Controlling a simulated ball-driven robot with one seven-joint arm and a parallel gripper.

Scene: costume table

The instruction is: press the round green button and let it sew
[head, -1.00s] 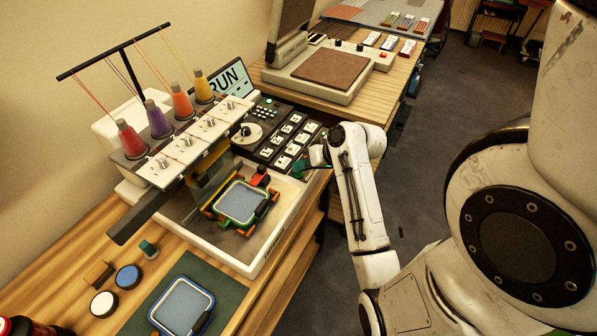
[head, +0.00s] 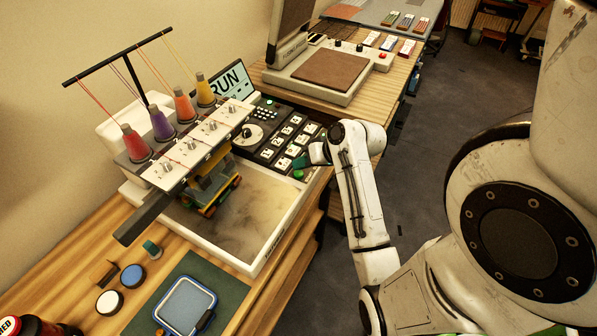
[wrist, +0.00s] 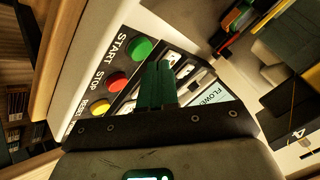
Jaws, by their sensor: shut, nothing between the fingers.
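The round green button (wrist: 140,48) is marked START in the wrist view. It also shows at the machine's front edge in the head view (head: 298,174). My gripper (wrist: 157,66) is shut and empty, its green fingers pointing at the panel just beside the button. It shows in the head view too (head: 301,162). Whether the fingertips touch the panel I cannot tell.
A red STOP button (wrist: 117,80) and a yellow button (wrist: 100,106) line up beside the green one. A second hoop (head: 185,305) lies on a green mat. A heat press (head: 325,75) stands behind the machine. Open floor (head: 420,170) lies right of my arm.

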